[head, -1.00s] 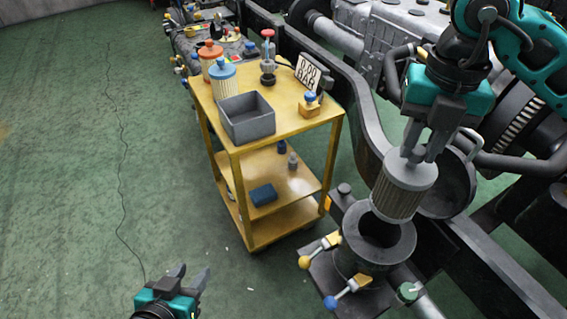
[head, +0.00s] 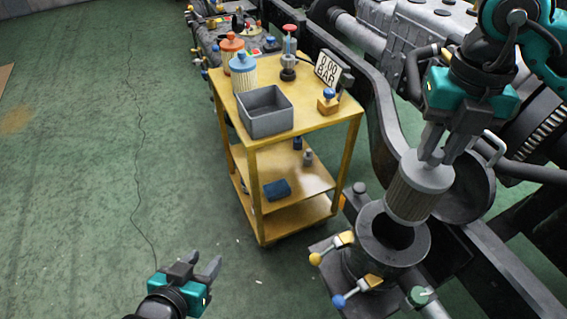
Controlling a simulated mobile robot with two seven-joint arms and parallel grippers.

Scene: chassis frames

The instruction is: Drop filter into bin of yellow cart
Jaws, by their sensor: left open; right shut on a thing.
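A grey-capped pleated filter (head: 408,200) hangs from my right gripper (head: 441,152), which is shut on the top of its cap. The filter is just above and slightly right of the open dark cylindrical housing (head: 418,252), its lower end overlapping the housing's mouth in the head view. The yellow cart (head: 300,128) stands left of the housing. A grey open bin (head: 266,122) sits on the cart's top near its front left corner; the part of its inside that shows is empty. My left gripper (head: 212,268) is open and empty, low over the green floor.
An orange-capped filter (head: 231,48) and a blue-capped filter (head: 243,74) stand behind the bin. A red-topped tool (head: 289,58), a gauge sign (head: 328,70) and a blue-knobbed block (head: 328,102) share the cart top. The chassis rail (head: 385,130) runs right of the cart. The left floor is clear.

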